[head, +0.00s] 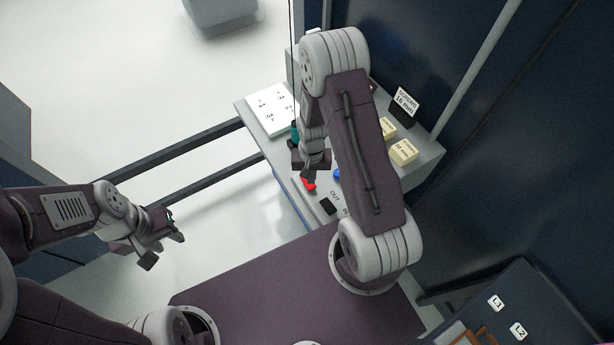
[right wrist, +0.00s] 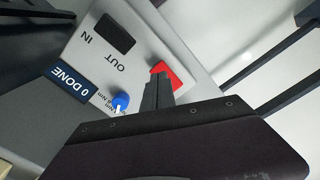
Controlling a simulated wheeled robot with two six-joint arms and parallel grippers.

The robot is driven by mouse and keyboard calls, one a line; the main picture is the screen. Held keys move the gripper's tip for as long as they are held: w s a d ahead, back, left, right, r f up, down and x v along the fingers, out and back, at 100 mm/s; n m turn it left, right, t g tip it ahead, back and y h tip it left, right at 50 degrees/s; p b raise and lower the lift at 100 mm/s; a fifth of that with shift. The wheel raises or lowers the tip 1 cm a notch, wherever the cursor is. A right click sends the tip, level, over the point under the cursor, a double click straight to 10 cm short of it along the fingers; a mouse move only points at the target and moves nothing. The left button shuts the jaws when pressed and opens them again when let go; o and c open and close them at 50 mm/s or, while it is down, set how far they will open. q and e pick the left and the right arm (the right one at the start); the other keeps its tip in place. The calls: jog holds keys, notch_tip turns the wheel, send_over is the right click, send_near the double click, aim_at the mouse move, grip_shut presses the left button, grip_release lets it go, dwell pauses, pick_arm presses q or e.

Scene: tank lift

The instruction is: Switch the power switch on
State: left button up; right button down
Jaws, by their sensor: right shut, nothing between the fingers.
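A red switch-like part (head: 309,184) sits on the grey panel of the bench; it also shows in the right wrist view (right wrist: 168,74). I see no power label on it. My right gripper (head: 308,179) points down at the red part. Its shut fingers (right wrist: 157,84) are empty and end right beside the red part; I cannot tell if they touch. My left gripper (head: 165,249) is open and empty, out over the floor at the left.
A blue knob (right wrist: 120,101) and a display reading 0 DONE (right wrist: 70,83) are near the fingers. Yellow boxes (head: 404,151), a SCREWS 16 mm sign (head: 405,103) and a white sheet (head: 270,108) stand on the bench. Dark rails (head: 205,180) run left from it.

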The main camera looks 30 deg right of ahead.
notch_tip(320, 180, up, 5)
jog(key=p, duration=0.3)
jog(key=shift+f, duration=0.2)
